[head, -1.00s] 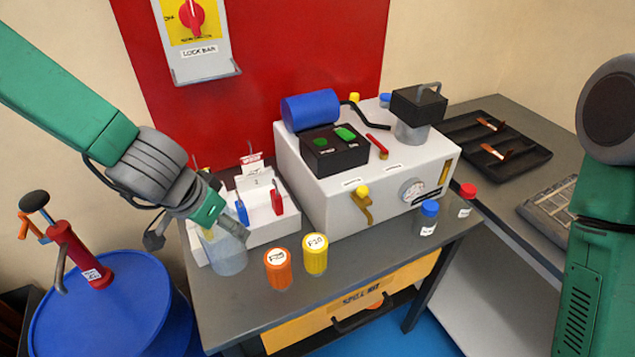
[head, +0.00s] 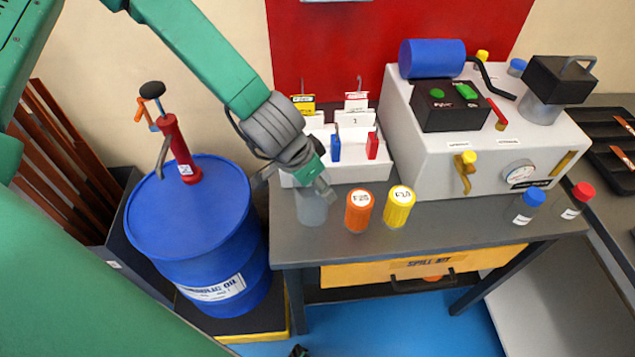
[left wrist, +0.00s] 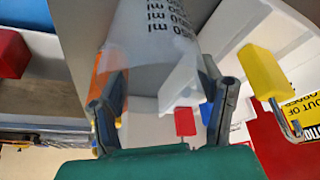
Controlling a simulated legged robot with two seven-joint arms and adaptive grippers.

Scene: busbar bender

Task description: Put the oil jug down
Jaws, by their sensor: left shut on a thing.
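The oil jug (head: 312,207) is a translucent grey container near the left end of the grey bench top (head: 290,247). My left gripper (head: 322,188) reaches down to it from the upper left. In the left wrist view my left gripper (left wrist: 165,100) is shut on the jug (left wrist: 155,55), with one finger on each side and printed volume marks showing. The jug looks upright at the bench top, but I cannot tell whether its base touches it. My right gripper is not in view.
An orange container (head: 358,212) and a yellow container (head: 398,207) stand just right of the jug. A white lockout box (head: 330,170) is behind it. The white bender (head: 430,165) is further right. A blue drum (head: 190,225) stands left of the bench.

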